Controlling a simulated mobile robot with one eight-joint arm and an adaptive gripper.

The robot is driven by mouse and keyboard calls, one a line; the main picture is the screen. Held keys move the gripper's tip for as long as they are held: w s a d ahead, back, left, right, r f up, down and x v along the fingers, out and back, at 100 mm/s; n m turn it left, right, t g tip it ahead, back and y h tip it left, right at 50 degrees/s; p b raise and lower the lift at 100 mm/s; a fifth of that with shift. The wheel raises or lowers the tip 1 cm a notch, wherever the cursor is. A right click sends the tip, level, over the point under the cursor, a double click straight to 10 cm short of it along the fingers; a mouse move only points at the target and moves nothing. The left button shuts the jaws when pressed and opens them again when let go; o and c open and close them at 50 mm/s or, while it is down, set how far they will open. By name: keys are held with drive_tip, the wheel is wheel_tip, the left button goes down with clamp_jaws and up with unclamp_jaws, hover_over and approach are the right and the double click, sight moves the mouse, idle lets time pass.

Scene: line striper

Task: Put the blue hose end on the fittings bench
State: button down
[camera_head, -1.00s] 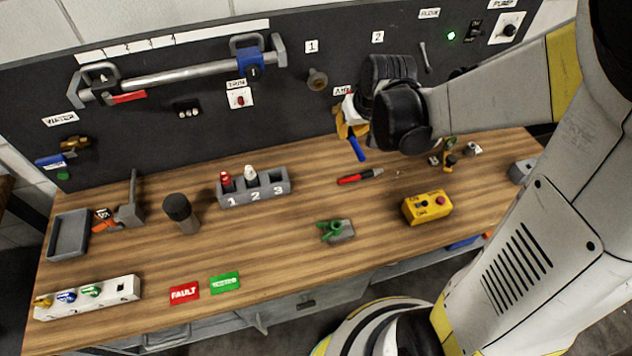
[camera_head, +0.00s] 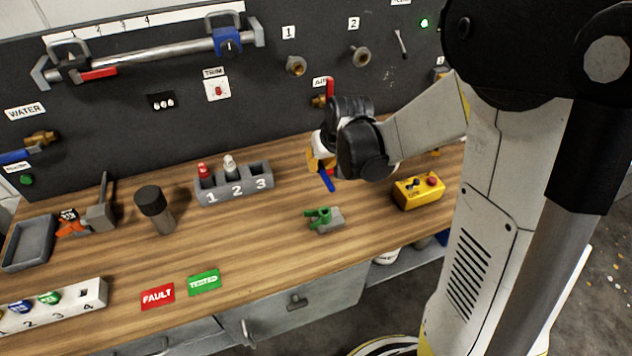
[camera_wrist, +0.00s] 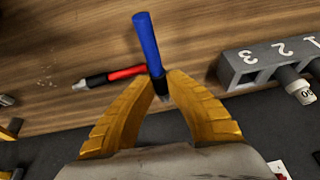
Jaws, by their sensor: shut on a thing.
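The blue hose end (camera_wrist: 147,42) is a short blue rod with a dark base. My gripper (camera_wrist: 162,85) is shut on its dark base, and the blue part sticks out past the yellow fingertips. In the head view the blue hose end (camera_head: 327,180) points down and right, held above the wooden bench (camera_head: 270,240). My gripper (camera_head: 318,162) is there near the back of the bench, right of the numbered grey block. In the wrist view a red and black tool (camera_wrist: 112,76) lies on the wood beside the hose end. Which bench is the fittings bench is not marked.
The numbered grey block (camera_head: 233,186) holds a red and a white piece. A dark cylinder (camera_head: 155,209), a green fitting (camera_head: 321,217) and a yellow control box (camera_head: 418,191) stand on the bench. The bench's front middle is mostly clear.

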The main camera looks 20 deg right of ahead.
sight(317, 183)
drive_tip(key=shift+w+a+f, duration=0.25)
drive_tip(key=shift+a+f, duration=0.2)
wheel_tip(317, 183, down, 4)
drive_tip(key=shift+r+b, duration=0.1)
drive_tip(key=shift+b, duration=1)
drive_tip(key=shift+r, duration=0.1)
drive_tip(key=c, duration=1.8)
unclamp_jaws()
drive_tip(key=shift+f, duration=0.2)
drive_tip(key=shift+o, duration=0.2)
